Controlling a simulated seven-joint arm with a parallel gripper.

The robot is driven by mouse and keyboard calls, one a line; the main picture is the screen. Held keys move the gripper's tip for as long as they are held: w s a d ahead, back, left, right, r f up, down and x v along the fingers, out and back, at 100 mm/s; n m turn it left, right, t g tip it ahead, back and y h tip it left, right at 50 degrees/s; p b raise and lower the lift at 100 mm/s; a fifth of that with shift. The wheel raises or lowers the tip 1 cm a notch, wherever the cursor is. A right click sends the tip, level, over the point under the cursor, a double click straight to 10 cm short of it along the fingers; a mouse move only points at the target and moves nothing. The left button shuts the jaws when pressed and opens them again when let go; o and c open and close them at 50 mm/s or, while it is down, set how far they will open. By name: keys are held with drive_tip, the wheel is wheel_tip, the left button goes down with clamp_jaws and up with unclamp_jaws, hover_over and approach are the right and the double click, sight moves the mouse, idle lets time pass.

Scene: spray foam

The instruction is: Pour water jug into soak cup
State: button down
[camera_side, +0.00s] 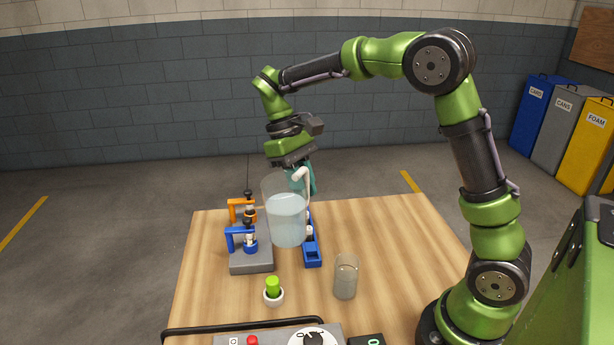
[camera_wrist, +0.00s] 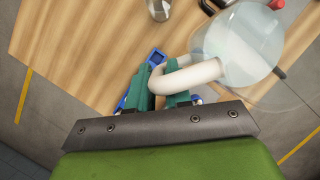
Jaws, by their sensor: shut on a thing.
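The clear water jug (camera_side: 287,212) holds pale blue water and hangs above the wooden table, close to upright. My gripper (camera_side: 304,178) is shut on its white handle. In the wrist view the green fingers of my gripper (camera_wrist: 166,88) close around the white handle (camera_wrist: 190,77), with the jug (camera_wrist: 240,45) to the right. A clear glass cup (camera_side: 345,276), likely the soak cup, stands on the table to the right of and below the jug. A glass or metal vessel also shows at the top edge of the wrist view (camera_wrist: 159,9). I cannot tell how full the cup is.
A grey stand (camera_side: 251,261) with orange and blue clamps is left of the jug. A small white pot with a green top (camera_side: 273,291) and a control panel (camera_side: 280,338) are at the front. The table's right side is clear.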

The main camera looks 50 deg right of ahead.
drive_tip(key=s+d+f+n, duration=0.1)
drive_tip(key=s+d+f, duration=0.1)
drive_tip(key=d, duration=0.3)
drive_tip(key=s+d+f+n, duration=0.2)
drive_tip(key=s+d, duration=0.1)
drive_tip(key=d, duration=0.3)
drive_tip(key=shift+s+h, duration=0.2)
drive_tip(key=shift+h, duration=0.2)
drive_tip(key=shift+f, duration=0.15)
drive_tip(key=f+h, duration=0.1)
drive_tip(key=h, duration=0.1)
drive_tip(key=f+t+h, duration=0.1)
drive_tip(key=f+m+t+h, duration=0.1)
drive_tip(key=h, duration=0.1)
drive_tip(key=shift+w+d+h, duration=0.2)
drive_tip(key=shift+d+h, duration=0.1)
drive_tip(key=shift+d, duration=0.05)
drive_tip(key=shift+s+a+r+t+h, duration=0.1)
drive_tip(key=shift+a+t+h, duration=0.05)
drive_tip(key=shift+t+h, duration=0.3)
